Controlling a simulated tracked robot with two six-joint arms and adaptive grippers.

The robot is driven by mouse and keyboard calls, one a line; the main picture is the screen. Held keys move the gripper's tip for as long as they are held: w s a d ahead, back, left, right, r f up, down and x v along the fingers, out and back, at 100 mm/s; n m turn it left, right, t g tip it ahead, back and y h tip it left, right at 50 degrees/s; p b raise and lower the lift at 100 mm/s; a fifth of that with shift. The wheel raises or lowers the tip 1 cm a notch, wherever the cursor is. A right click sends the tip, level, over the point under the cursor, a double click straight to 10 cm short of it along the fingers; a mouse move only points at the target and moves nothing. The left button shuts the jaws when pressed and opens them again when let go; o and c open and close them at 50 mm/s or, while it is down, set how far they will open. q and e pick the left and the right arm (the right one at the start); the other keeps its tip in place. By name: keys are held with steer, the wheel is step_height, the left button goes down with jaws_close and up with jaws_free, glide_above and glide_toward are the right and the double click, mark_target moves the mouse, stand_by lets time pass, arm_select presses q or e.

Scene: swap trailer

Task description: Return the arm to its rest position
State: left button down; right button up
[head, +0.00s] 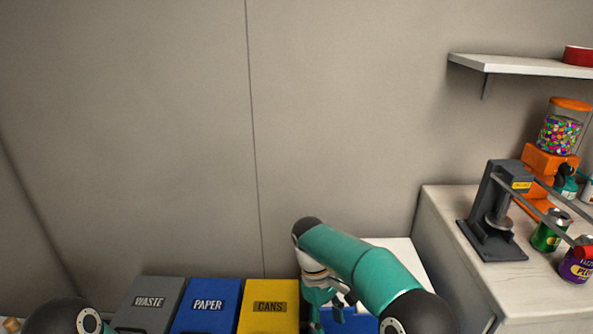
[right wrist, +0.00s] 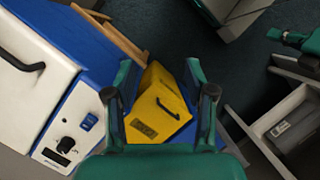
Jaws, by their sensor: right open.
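My right arm (head: 362,262), teal with black joints, reaches forward at the lower middle of the head view, bent at a raised elbow. Its gripper (head: 328,302) hangs down just right of the yellow bin marked CANS (head: 270,300), partly hidden by the arm. In the right wrist view the gripper (right wrist: 159,94) has its two fingers spread wide, with nothing held. A yellow bin (right wrist: 158,106) with a black handle shows beyond and between the fingers. Of my left arm only a dark joint shows at the lower left; its gripper is out of view.
Grey WASTE (head: 148,303) and blue PAPER (head: 207,306) bins stand left of the yellow one. A counter (head: 455,215) at right bears a can press (head: 492,215), cans and a candy machine (head: 556,135). A white appliance (right wrist: 60,125) is at left in the wrist view.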

steer(key=s+f+m+y, duration=0.2)
steer(key=s+f+y, duration=0.15)
steer(key=f, duration=0.75)
steer(key=s+d+f+m+t+y+p, duration=0.1)
steer(key=s+d+f+m, duration=0.1)
steer(key=s, duration=0.8)
steer(key=s+d+f+m+t+y+p, duration=0.2)
steer(key=s+f+m, duration=0.3)
steer(key=s, duration=0.4)
steer(key=shift+s+d+f+m+t, duration=0.3)
steer(key=shift+s+d+m, duration=0.15)
steer(key=shift+m, duration=0.45)
steer(key=shift+s+d+r, duration=0.15)
steer(key=shift+s, duration=0.15)
steer(key=shift+c, duration=1.2)
